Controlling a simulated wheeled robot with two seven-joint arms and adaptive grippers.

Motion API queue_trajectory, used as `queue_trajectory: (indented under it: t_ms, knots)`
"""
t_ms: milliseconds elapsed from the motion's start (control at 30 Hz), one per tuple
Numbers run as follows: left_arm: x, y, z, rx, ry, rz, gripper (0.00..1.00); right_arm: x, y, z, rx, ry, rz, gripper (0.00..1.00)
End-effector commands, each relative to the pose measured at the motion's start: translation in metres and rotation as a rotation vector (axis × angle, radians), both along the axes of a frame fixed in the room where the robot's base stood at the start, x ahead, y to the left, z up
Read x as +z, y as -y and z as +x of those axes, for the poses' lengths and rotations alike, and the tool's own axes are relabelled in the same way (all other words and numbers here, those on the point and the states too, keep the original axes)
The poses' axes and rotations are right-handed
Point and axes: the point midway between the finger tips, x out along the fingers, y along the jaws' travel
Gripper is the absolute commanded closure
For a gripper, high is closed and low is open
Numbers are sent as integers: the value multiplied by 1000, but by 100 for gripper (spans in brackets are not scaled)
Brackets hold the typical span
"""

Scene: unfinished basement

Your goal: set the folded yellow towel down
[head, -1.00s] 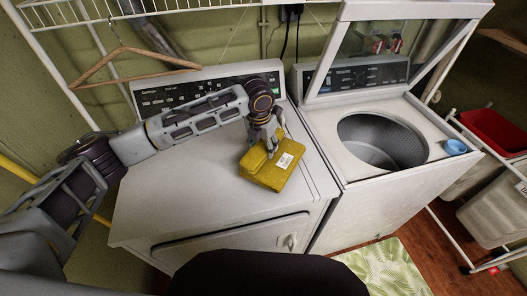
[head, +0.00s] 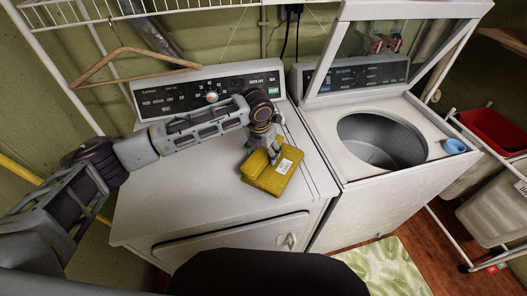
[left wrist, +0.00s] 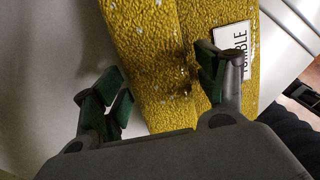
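The folded yellow towel (head: 268,181) lies on the white top of the left-hand machine (head: 185,205), near its right side. It has a white label, which also shows on the towel in the left wrist view (left wrist: 150,45). My left gripper (head: 272,155) is just above the towel, pointing down. In the left wrist view its fingers (left wrist: 160,88) are spread wide apart, one beyond the towel's left edge and one over the towel by the label. I cannot tell whether a finger still touches the cloth. My right gripper is not in view.
To the right stands a washer with its lid up and an open drum (head: 380,140). A blue cap (head: 454,146) sits on its right edge. A wooden hanger (head: 130,60) hangs at the upper left. The machine top left of the towel is clear under my arm.

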Motion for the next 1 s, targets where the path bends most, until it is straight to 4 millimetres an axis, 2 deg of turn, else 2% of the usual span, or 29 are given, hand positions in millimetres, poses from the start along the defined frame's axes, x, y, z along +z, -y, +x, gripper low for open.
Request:
queue_trajectory:
  t_ms: [267,467,667,1000]
  knots:
    - [1,0,0,0,0,0,27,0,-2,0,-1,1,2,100]
    - [8,0,0,0,1,0,27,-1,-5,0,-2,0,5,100]
    - [29,-2,-3,0,2,-1,27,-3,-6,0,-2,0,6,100]
    - [78,-5,-9,0,3,-1,27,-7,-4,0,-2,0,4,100]
